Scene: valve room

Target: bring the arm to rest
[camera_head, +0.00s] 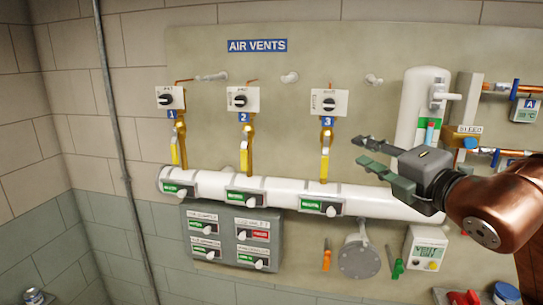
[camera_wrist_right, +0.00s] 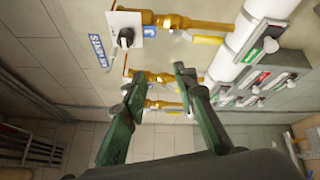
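My right gripper (camera_head: 365,152) reaches in from the right in the head view, in front of the vent board and to the right of vent 3's yellow-handled valve (camera_head: 325,155). Its dark green fingers are apart with nothing between them. My right arm's copper-coloured link (camera_head: 495,212) shows behind it at the right edge. In the right wrist view the gripper (camera_wrist_right: 158,82) is also open and empty, with brass valves beyond the fingers. It seems to touch nothing, though it covers part of the white pipe. My left arm and gripper are not in view.
The board (camera_head: 290,120) carries three numbered dials and yellow-handled valves above a white horizontal pipe (camera_head: 280,190). A grey switch panel (camera_head: 232,237) hangs below. A white cylinder (camera_head: 420,95) and copper pipes stand close behind my right arm.

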